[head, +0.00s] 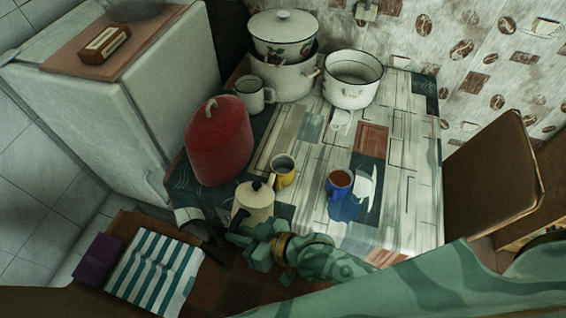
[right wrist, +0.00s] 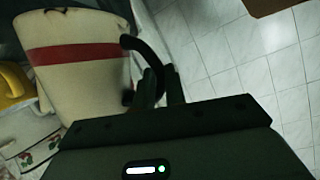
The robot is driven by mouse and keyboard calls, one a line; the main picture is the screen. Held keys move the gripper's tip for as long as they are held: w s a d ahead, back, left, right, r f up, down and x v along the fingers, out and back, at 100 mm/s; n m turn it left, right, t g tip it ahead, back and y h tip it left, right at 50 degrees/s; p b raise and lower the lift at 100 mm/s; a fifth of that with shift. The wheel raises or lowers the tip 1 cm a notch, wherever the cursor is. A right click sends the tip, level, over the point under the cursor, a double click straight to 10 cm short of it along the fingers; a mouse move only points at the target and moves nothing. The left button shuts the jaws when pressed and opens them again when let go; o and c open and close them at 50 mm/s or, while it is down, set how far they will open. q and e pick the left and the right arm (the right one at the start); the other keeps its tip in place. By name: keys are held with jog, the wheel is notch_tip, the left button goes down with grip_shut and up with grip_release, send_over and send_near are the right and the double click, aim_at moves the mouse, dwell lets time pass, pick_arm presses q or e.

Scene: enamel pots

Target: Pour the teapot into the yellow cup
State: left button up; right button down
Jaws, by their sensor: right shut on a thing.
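The teapot (head: 252,204) is cream with a dark knob on its lid. It looks upright at the table's near edge; I cannot tell whether it touches the table. In the right wrist view the teapot (right wrist: 75,60) shows a red band and a black handle (right wrist: 148,58). My right gripper (right wrist: 160,88) is shut on that handle. In the head view the gripper (head: 218,232) is dark, at the teapot's near left side. The yellow cup (head: 283,173) stands upright just behind and right of the teapot. It also shows partly in the right wrist view (right wrist: 12,85). My left gripper is not in view.
A blue cup (head: 339,184) with reddish-brown content stands right of the yellow cup. A red domed cover (head: 218,142), a white mug (head: 254,96) and white enamel pots (head: 352,80) stand farther back. A chair (head: 490,175) is at the right. The table's right side is mostly clear.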

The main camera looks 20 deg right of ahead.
aim_at(236, 222)
jog(key=shift+w+d+r+m+y, duration=0.15)
jog(key=shift+w+d+r+m, duration=0.15)
jog(key=shift+r, duration=0.25)
jog(key=shift+w+d+r+m+y, duration=0.15)
jog(key=shift+w+r, duration=0.2)
jog(key=shift+r, duration=0.2)
jog(key=shift+w+d+r, duration=0.15)
jog(key=shift+r, duration=0.1)
jog(key=shift+w+d+r+m+g, duration=0.4)
jog(key=shift+w+d+r, duration=0.1)
jog(key=shift+r, duration=0.25)
jog(key=shift+w+d+r+m+y, duration=0.25)
jog(key=shift+w+d+r+m, duration=0.15)
jog(key=shift+r, duration=0.3)
jog(key=shift+w+d+r+m+y, duration=0.25)
jog(key=shift+w+d+r, duration=0.1)
jog(key=shift+r, duration=0.3)
dwell(1.7)
